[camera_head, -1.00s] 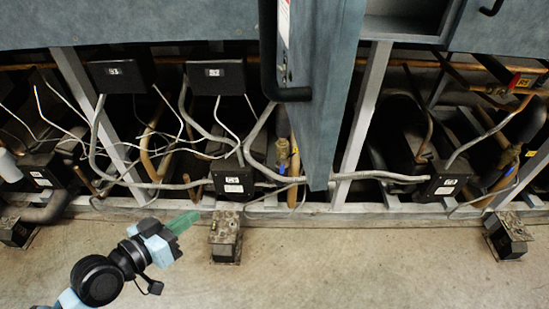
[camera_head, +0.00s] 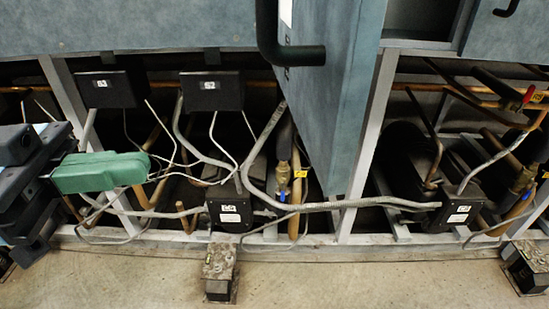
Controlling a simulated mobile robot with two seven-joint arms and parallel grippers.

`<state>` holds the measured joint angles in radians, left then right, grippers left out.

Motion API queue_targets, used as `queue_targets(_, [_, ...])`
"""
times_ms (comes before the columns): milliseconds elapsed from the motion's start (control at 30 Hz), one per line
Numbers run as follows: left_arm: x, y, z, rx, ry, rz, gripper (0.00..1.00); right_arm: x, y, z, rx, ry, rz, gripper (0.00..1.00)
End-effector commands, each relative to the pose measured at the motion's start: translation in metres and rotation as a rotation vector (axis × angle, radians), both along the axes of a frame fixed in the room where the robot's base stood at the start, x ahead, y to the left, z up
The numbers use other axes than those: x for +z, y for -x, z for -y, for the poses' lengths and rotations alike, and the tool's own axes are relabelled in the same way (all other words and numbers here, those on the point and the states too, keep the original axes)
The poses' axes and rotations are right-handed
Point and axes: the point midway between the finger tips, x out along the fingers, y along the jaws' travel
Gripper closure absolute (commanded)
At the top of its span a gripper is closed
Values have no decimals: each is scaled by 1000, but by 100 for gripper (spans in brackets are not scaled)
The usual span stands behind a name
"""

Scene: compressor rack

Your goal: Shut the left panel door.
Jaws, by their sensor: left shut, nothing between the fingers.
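The blue-grey left panel door (camera_head: 335,100) stands open at the upper middle, swung out toward me from the rack front. Its black bar handle (camera_head: 292,54) is on its left side. My left gripper (camera_head: 140,170) is at the left, in front of the rack frame, with its green fingers shut and empty, pointing right. It is well to the left of the door and does not touch it. The top of the door is cut off by the picture edge. My right gripper is not in view.
A dark open compartment (camera_head: 424,18) shows right of the door, beside another blue-grey panel (camera_head: 505,38). Below are two black boxes (camera_head: 211,91), loose cables, copper pipes and slanted grey posts (camera_head: 368,130). The concrete floor (camera_head: 370,285) in front is mostly bare.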

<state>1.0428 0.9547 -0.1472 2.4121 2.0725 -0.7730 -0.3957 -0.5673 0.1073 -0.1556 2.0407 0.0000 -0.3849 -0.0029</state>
Motion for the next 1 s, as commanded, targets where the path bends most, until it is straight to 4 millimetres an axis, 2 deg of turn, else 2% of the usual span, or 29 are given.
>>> queue_targets(167, [1,0,2,0,1,0,100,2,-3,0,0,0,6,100])
queue_targets(367, [3,-3,16,0,2,1,100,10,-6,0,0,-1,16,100])
queue_targets(733, [5,-10,62,-1,3,2,100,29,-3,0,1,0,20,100])
queue_targets(1000, [6,-16,102,-1,3,5,100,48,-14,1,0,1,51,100])
